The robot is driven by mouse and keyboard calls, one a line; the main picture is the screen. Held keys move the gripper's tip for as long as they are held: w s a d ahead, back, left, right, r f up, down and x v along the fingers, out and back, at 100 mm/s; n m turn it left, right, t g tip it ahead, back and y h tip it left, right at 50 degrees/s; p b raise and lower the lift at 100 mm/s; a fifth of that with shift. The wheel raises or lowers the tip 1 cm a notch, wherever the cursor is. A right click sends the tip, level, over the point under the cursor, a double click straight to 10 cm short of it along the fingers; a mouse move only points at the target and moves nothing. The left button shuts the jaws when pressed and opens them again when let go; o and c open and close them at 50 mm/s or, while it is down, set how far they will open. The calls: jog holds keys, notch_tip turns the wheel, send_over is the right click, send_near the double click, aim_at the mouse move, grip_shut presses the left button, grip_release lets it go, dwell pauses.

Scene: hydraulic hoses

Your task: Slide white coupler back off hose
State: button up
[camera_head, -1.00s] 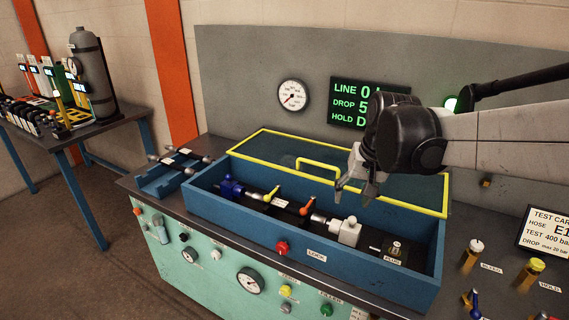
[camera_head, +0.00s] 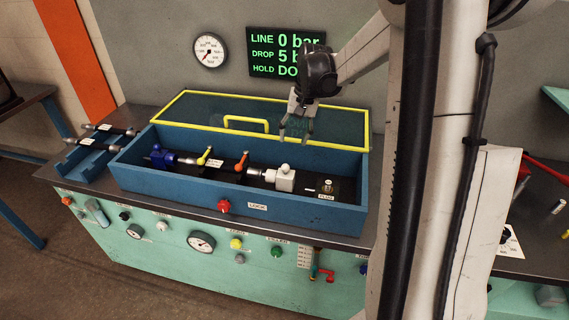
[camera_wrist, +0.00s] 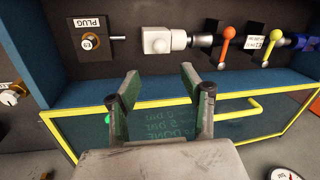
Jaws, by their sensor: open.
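The white coupler (camera_head: 285,178) is a blocky white piece with a knob on top, inside the blue box. It sits at the right end of the silvery hose end fitting (camera_head: 256,173), and the two look joined. The white coupler also shows in the wrist view (camera_wrist: 157,40), with the metal fitting (camera_wrist: 180,40) beside it. My gripper (camera_head: 296,134) is open and empty, pointing down above the rear of the box, behind and above the coupler. In the wrist view its two fingers (camera_wrist: 158,86) are spread below the coupler, apart from it.
The blue box (camera_head: 235,192) has a yellow-framed lid (camera_head: 330,110) tilted back. Inside are an orange lever (camera_head: 241,163), a yellow lever (camera_head: 204,157), a blue fitting (camera_head: 162,158) and a plug port (camera_head: 327,186). A blue rack (camera_head: 82,165) stands left. The display (camera_head: 284,52) reads 0 bar.

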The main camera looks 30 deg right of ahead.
aim_at(286, 165)
jog(key=f, duration=0.4)
jog(key=w+a+f, duration=0.1)
jog(key=f, duration=0.2)
jog(key=a+f+p, duration=0.1)
jog(key=f, duration=0.3)
jog(key=shift+w+f, duration=0.15)
jog(key=shift+f, duration=0.2)
jog(key=shift+c, duration=0.4)
grip_shut()
